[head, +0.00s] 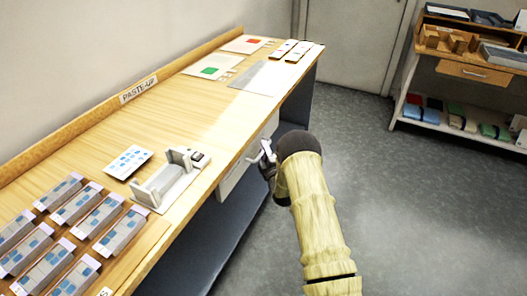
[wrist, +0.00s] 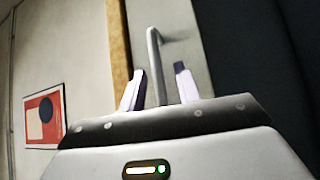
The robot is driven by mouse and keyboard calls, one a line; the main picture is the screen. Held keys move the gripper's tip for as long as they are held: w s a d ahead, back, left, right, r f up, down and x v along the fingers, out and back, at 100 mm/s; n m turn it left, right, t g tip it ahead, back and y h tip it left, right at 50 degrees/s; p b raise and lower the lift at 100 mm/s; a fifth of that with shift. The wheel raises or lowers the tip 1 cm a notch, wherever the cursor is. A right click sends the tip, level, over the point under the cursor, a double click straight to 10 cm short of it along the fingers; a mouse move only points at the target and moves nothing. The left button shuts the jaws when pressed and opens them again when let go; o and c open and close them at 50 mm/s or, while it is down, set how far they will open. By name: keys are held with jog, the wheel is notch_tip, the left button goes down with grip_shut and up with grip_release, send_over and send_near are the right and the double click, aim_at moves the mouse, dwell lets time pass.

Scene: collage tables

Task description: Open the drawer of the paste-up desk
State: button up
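The paste-up desk (head: 150,95) runs along the wall at left, with a "PASTE-UP" label on its back ledge. Its drawer has a pale grey front (head: 234,177) under the tabletop's front edge, and it looks shut. My gripper (head: 264,152) is at this front, partly hidden behind my dark wrist. In the wrist view, the grey bar handle (wrist: 153,50) stands upright in the picture and runs down between the two pale fingers of my gripper (wrist: 160,88).
The desktop holds a grey holder (head: 168,182), a sheet with blue marks (head: 128,162) and several grey trays of pieces (head: 75,205) near its front. Coloured cards (head: 208,71) lie at the far end. A second table (head: 465,71) stands at right. The grey floor (head: 385,200) between is clear.

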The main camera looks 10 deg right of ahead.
jog(key=shift+w, duration=0.3)
grip_shut()
jog(key=shift+a, duration=0.1)
